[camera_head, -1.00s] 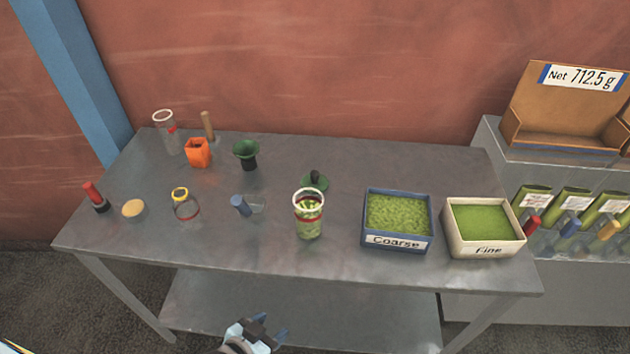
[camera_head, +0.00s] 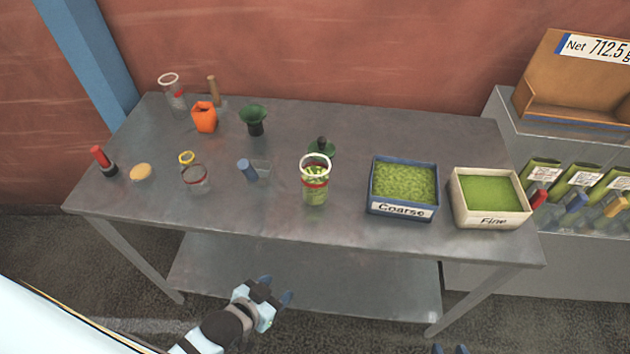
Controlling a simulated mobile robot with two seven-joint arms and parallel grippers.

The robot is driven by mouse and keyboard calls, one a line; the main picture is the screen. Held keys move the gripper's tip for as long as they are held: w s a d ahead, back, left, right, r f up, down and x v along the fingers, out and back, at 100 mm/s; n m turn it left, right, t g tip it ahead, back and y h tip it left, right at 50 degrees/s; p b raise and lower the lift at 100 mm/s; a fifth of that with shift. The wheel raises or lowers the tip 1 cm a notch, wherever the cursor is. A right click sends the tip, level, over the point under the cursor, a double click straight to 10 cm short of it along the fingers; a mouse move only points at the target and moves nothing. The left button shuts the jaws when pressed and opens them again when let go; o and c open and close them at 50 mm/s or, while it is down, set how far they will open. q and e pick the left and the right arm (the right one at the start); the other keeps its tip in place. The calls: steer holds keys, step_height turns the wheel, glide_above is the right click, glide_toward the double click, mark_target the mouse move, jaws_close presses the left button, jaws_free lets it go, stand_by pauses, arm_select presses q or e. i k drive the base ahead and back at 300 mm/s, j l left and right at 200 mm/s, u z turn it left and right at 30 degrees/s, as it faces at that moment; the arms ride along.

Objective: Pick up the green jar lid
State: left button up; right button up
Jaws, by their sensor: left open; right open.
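The green jar lid (camera_head: 328,150) is a dark green disc with a black knob, lying on the table behind a clear jar (camera_head: 315,190). The jar has a red band and green contents, and its rim hides the lid's near part. My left gripper (camera_head: 276,289) is open and empty, in front of the table's front edge and well short of the lid. Only the fingertips of my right gripper (camera_head: 451,349) show at the bottom edge; they are apart, far from the lid.
A blue Coarse tray (camera_head: 402,210) and a cream Fine tray (camera_head: 492,221) stand right of the jar. A green funnel (camera_head: 254,116), an orange cup (camera_head: 204,117) and a blue-handled scoop (camera_head: 248,170) stand left. The grey table (camera_head: 260,222) is bare along its front.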

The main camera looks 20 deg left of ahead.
mark_target(322, 146)
steer(key=l+u, duration=0.2)
steer(key=u, duration=0.2)
steer(key=l+u, duration=0.25)
steer(key=u, duration=0.2)
steer(key=i, duration=0.05)
